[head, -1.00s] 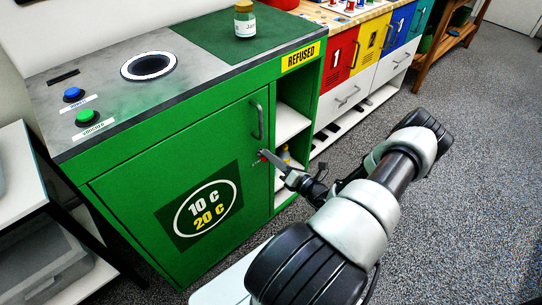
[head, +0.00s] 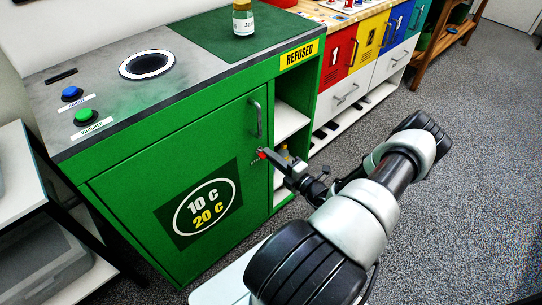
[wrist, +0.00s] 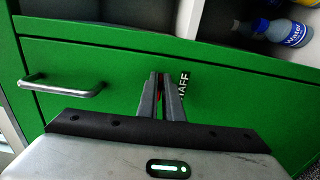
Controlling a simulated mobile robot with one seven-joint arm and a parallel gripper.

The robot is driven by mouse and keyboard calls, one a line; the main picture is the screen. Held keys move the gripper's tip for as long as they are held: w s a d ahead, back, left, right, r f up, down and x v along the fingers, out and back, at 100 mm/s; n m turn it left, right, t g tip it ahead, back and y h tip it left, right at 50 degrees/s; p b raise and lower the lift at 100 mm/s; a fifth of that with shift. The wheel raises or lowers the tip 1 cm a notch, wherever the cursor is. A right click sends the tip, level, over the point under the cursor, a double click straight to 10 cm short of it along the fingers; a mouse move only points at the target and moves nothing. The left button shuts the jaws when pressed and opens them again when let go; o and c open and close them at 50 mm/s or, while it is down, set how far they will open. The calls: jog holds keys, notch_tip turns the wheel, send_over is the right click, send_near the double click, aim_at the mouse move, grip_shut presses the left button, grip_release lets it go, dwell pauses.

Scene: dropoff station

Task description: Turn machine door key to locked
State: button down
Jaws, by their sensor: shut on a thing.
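The green machine door (head: 160,165) is closed, with a grey bar handle (head: 258,119) near its right edge. The handle also shows in the wrist view (wrist: 62,85). Below the handle is the small red key (head: 262,154), mostly hidden by my fingers. My gripper (head: 268,154) is at the key, shut on it. In the wrist view, my two fingers (wrist: 161,85) are close together against the door, with a bit of red between them. A label reading "TAFF" (wrist: 183,84) shows beside them, partly covered. The lock's exact angle is hidden.
An open shelf section (head: 290,122) of the machine is just right of the door, with bottles (wrist: 288,30) inside. The top carries a blue button (head: 72,94), a green button (head: 86,116), a round opening (head: 147,64) and a jar (head: 243,18). Floor at right is clear.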

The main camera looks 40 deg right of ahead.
dwell(0.5)
jog(key=c, duration=1.9)
grip_release()
jog(key=s, duration=0.5)
jog(key=s+d+p, duration=0.1)
jog(key=s, duration=0.5)
jog(key=s+p, duration=0.1)
jog(key=s, duration=0.5)
jog(key=shift+s+d, duration=0.15)
jog(key=shift+s, duration=0.05)
